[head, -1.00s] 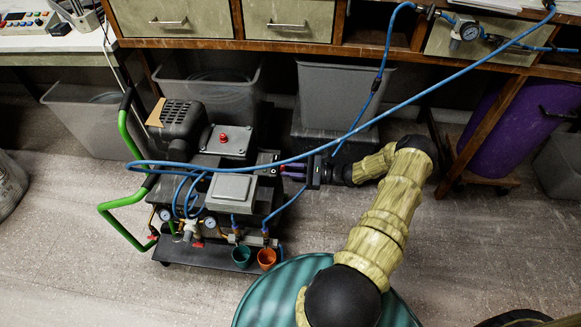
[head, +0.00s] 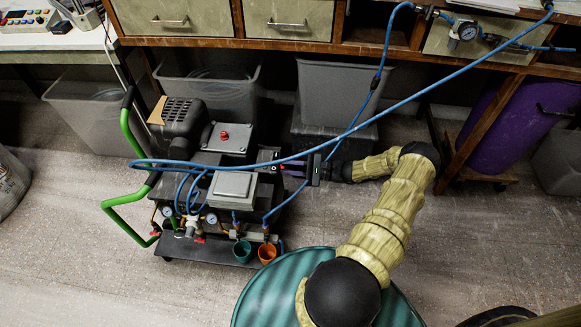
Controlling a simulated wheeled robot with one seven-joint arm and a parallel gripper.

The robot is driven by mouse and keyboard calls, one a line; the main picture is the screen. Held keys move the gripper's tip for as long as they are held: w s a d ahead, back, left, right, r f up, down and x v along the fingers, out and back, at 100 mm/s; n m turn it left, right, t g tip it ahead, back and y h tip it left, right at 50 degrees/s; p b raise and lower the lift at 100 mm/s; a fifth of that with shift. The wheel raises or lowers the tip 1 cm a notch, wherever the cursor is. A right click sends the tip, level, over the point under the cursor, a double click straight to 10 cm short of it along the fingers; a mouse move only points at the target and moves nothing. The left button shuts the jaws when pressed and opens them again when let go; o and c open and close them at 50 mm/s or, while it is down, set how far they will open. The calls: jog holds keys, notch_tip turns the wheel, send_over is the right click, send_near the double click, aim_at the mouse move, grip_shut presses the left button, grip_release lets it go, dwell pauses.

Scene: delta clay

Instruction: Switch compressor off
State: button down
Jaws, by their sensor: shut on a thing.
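The compressor (head: 230,185) is a dark machine on a low base with green handles, standing on the floor left of centre. A red knob (head: 223,135) sits on the grey box on its top. My gripper (head: 283,168) reaches in from the right and is at the compressor's right side, beside the grey-lidded box (head: 234,186). Its jaws are shut on a part there. The blue hose crosses in front of the fingertips, so I cannot make out that part clearly.
The blue air hose (head: 430,78) runs from the bench fittings down across my gripper to the compressor. An orange cup (head: 267,253) and a green cup (head: 242,250) sit at the compressor's front. Grey bins (head: 340,95) stand under the bench. Floor (head: 110,270) at front left is clear.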

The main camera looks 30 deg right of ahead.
jog(key=shift+f, duration=0.1)
jog(key=c, duration=1.5)
grip_release()
jog(key=shift+d, duration=0.1)
jog(key=p+v, duration=0.2)
jog(key=v, duration=1.5)
jog(key=shift+s+d, duration=0.1)
jog(key=shift+s, duration=0.1)
